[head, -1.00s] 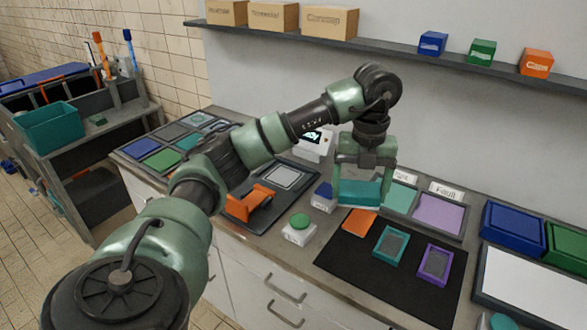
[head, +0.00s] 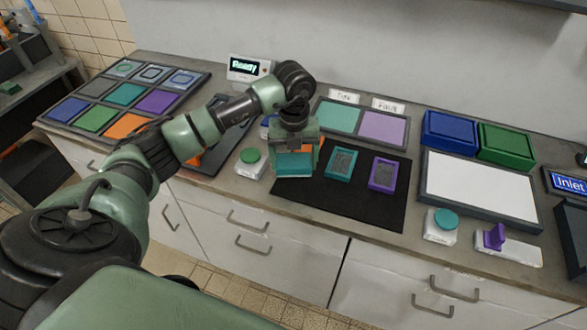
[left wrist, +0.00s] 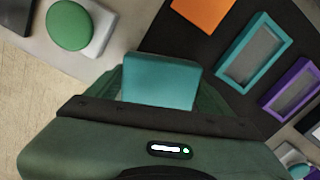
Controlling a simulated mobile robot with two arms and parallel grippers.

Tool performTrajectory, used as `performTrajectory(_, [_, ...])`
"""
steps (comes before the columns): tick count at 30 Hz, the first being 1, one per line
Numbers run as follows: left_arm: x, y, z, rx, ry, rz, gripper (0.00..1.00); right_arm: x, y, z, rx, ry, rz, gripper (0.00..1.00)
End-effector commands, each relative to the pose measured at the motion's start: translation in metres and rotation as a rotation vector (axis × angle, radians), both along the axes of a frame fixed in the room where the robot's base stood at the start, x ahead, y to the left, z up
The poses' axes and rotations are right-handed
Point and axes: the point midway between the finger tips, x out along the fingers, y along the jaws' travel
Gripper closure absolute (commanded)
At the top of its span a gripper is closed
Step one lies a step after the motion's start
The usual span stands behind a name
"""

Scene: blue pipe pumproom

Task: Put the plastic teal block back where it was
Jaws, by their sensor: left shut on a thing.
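My left gripper (head: 294,172) points down over the left part of the black mat (head: 335,200), shut on the teal block (head: 293,163). In the left wrist view the teal block (left wrist: 160,82) sits between the fingers. Whether it touches the mat is hard to tell. An orange piece (left wrist: 203,12) lies on the mat, mostly hidden by the gripper in the head view. A teal frame (head: 342,164) and a purple frame (head: 382,174) with grey centres lie to the right. My right gripper is not in view.
A green button (head: 250,155) on a white base stands left of the gripper. Behind the mat is a tray with teal (head: 338,117) and purple (head: 382,130) panels. A grid of coloured squares (head: 125,93) lies at the left. A white panel (head: 480,187) and lidded boxes stand at the right.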

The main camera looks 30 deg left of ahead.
Motion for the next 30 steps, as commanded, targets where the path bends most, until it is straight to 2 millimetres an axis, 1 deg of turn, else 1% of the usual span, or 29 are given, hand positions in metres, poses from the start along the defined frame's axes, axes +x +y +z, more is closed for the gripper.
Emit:
performTrajectory(6, [-0.001,0.000,-0.032,0.001,0.004,0.001,0.57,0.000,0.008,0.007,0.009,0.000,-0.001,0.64])
performTrajectory(8, [-0.001,0.000,-0.038,0.000,0.003,0.000,0.57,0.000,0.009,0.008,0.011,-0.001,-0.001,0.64])
performTrajectory(20, [0.000,0.000,-0.045,0.001,0.001,0.000,0.57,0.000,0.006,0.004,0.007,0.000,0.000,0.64])
performTrajectory(21, [0.000,0.000,-0.044,0.001,0.001,0.000,0.13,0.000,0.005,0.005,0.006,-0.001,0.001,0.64])
performTrajectory(22, [0.000,0.000,-0.044,0.001,0.001,0.000,0.05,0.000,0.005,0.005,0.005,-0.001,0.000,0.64])
performTrajectory(23, [0.000,0.000,-0.044,0.001,0.001,0.000,0.00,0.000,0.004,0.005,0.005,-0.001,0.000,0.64])
performTrajectory(30, [0.000,0.000,-0.042,0.001,0.001,0.001,0.00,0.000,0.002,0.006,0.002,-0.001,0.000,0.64])
